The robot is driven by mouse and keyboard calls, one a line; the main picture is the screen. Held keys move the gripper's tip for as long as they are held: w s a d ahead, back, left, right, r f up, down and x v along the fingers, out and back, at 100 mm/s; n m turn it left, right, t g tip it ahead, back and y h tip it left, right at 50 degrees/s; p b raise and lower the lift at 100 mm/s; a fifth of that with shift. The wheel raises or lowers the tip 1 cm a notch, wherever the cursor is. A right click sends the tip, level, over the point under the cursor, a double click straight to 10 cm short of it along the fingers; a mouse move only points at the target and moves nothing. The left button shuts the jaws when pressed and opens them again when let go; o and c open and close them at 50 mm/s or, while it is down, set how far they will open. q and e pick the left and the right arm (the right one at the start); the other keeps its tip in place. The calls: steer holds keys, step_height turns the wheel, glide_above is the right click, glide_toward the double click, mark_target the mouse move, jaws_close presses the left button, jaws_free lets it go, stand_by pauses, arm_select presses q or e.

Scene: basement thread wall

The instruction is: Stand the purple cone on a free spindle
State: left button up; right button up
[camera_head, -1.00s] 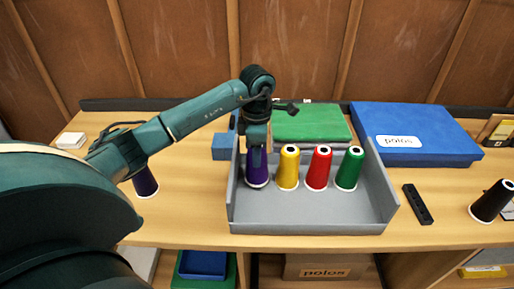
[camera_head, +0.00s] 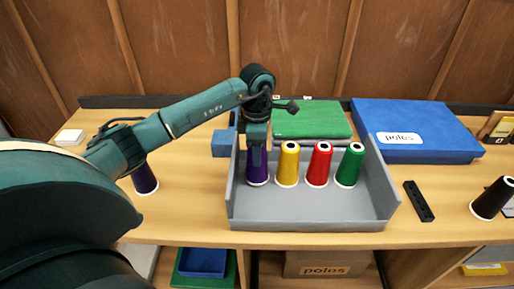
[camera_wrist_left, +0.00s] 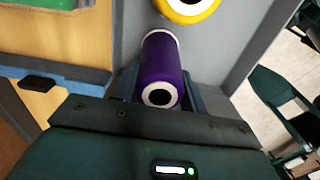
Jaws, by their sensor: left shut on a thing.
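A purple cone (camera_head: 258,172) stands upright at the left end of a row in the grey tray (camera_head: 310,212), beside the yellow cone (camera_head: 288,165). My left gripper (camera_head: 257,149) points down over it and is shut on its upper part. In the left wrist view the same purple cone (camera_wrist_left: 161,66) lies between the fingers, its white-rimmed top facing the camera. Another purple cone (camera_head: 145,181) stands on the table at the left, partly behind my arm. No bare spindle is visible, and whether one is under the held cone is hidden. My right gripper is out of view.
A red cone (camera_head: 319,165) and a green cone (camera_head: 350,165) complete the row. The tray's front floor is clear. Behind are a green box (camera_head: 312,120) and a blue box (camera_head: 415,135). A black strip (camera_head: 418,201) and a black cone (camera_head: 492,198) are to the right.

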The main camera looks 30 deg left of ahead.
arm_select(q)
steer(key=o, duration=1.4)
steer(key=shift+f, duration=0.1)
step_height(320, 180, up, 13)
steer(key=shift+r, duration=0.1)
